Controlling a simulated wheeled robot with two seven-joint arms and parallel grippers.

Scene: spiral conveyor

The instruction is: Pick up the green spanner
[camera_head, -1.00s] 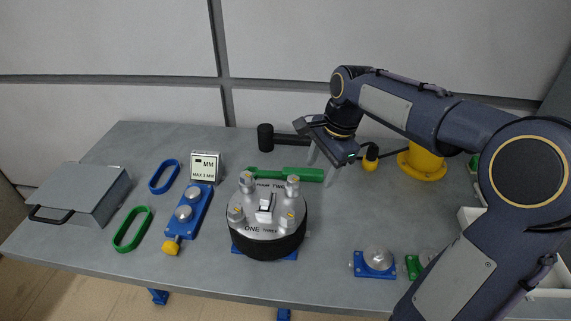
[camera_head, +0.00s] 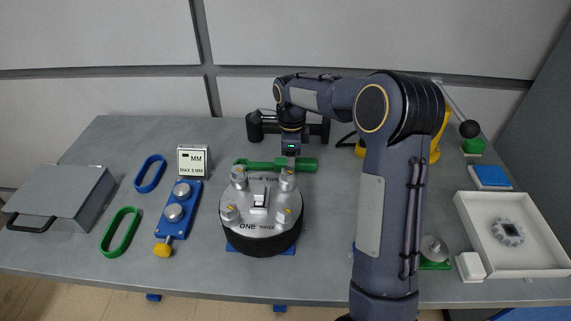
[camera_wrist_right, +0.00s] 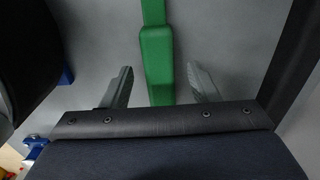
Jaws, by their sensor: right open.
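The green spanner (camera_head: 307,165) lies on the grey table behind the round silver-and-black device, and the device hides part of it. My right gripper (camera_head: 290,157) is over the spanner, pointing down. In the right wrist view the spanner's green handle (camera_wrist_right: 157,65) runs between the two fingers (camera_wrist_right: 161,86) of the open gripper, with a gap on each side. I cannot tell how high the fingertips are above the table. My left gripper is not in view.
The round device (camera_head: 262,215) stands just in front of the spanner. A black hammer-like tool (camera_head: 255,127) lies behind. A gauge sign (camera_head: 194,160), blue fixture (camera_head: 178,212) and green ring (camera_head: 120,232) are on the left. A white tray (camera_head: 548,270) is at right.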

